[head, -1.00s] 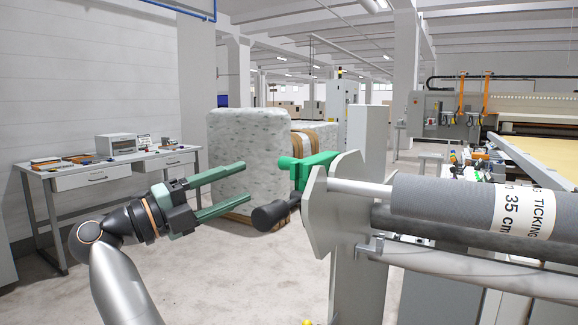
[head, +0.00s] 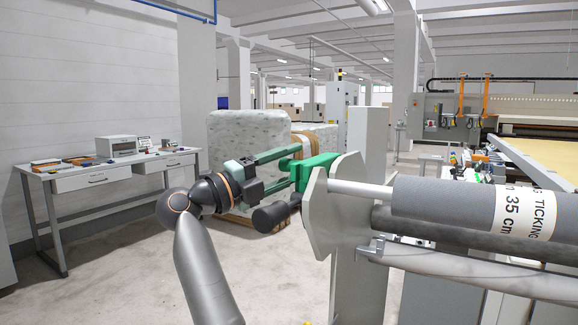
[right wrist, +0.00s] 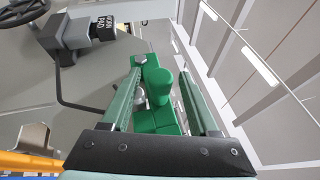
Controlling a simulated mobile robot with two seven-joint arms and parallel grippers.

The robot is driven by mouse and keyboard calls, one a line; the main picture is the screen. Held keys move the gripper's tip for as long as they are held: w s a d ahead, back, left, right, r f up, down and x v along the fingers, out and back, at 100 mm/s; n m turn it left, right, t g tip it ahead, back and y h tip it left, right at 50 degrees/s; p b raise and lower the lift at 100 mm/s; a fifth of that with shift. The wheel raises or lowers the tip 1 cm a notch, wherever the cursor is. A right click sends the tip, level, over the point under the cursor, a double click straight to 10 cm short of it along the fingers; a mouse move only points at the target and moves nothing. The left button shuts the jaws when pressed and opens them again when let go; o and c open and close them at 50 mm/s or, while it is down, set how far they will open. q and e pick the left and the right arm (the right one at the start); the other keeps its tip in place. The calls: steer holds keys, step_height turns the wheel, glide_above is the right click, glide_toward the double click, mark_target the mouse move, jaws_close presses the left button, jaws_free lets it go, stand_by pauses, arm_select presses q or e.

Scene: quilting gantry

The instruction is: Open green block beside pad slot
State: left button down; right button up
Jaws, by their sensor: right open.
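The green block (head: 316,167) is fixed at the left end of the roll stand, beside a grey end plate. It also shows in the right wrist view, with an upright green knob (right wrist: 162,88) on it. My right gripper (head: 293,167) is open, its two green fingers reaching toward the block from the left. In the right wrist view the block lies between the fingers (right wrist: 163,78), with gaps beside the knob; I cannot tell whether any finger touches it. My left gripper is not in view.
A dark cylindrical handle (head: 270,217) sticks out just below the block. The grey end plate (head: 335,208) and ticking roll (head: 445,205) stand to the right. A wrapped bale (head: 228,134) is behind. A workbench (head: 95,182) stands left, with clear floor before it.

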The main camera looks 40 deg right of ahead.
steer(key=shift+c, duration=0.3)
jaws_close()
stand_by(1.0)
